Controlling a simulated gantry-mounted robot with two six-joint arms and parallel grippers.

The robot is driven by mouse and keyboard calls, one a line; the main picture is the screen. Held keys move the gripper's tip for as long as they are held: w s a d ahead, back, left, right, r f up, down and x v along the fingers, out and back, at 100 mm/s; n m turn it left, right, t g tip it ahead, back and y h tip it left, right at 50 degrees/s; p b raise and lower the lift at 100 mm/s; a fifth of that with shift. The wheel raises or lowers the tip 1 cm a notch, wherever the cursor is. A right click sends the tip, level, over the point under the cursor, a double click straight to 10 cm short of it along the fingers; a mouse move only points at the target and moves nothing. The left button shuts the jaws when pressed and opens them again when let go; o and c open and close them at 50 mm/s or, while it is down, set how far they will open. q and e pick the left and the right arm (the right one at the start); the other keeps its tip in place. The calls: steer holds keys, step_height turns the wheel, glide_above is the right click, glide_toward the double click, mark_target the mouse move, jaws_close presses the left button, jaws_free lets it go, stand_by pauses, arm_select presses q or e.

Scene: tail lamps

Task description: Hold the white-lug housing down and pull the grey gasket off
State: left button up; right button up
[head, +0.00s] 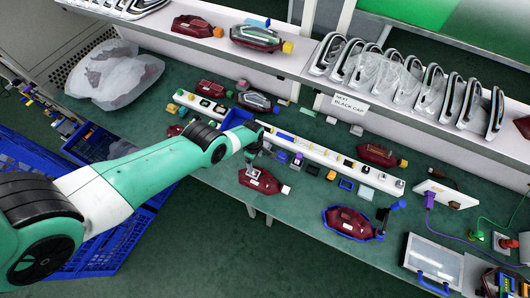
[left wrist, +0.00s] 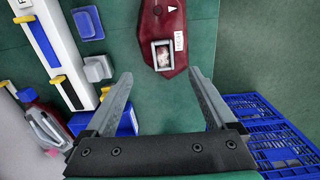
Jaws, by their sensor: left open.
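A dark red housing (head: 265,183) with a white lug (head: 285,189) lies on the green bench near its front edge. In the left wrist view the housing (left wrist: 175,28) lies ahead of my fingers, with its lug end out of frame. A pale grey square frame (left wrist: 154,54) around a small window sits on its near end; I cannot tell whether this is the grey gasket. My left gripper (head: 252,165) is just above the housing's left end. In the left wrist view the gripper (left wrist: 162,92) is open, with nothing between its fingers. My right gripper is not in view.
A long white rail (head: 330,158) with coloured parts runs behind the housing. A blue-rimmed housing (head: 348,222) lies to the right. Other red housings (head: 378,155) lie farther back. Blue crates (head: 112,240) stand off the bench's front left. Bare bench shows between the two front housings.

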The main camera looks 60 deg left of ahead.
mark_target(253, 173)
arm_select(q)
steer(key=f+b, duration=0.7)
steer(key=f, duration=0.1)
steer(key=s+a+f+b, duration=0.1)
steer(key=f+b, duration=0.3)
steer(key=shift+s+f+b, duration=0.1)
steer(key=shift+f+b, duration=0.15)
steer(key=shift+b, duration=0.1)
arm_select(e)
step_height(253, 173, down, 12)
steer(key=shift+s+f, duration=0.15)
arm_select(q)
steer(key=shift+r, duration=0.1)
steer(key=shift+c, duration=0.2)
steer(key=c, duration=1.2)
steer(key=o, duration=1.2)
steer(key=shift+r, duration=0.1)
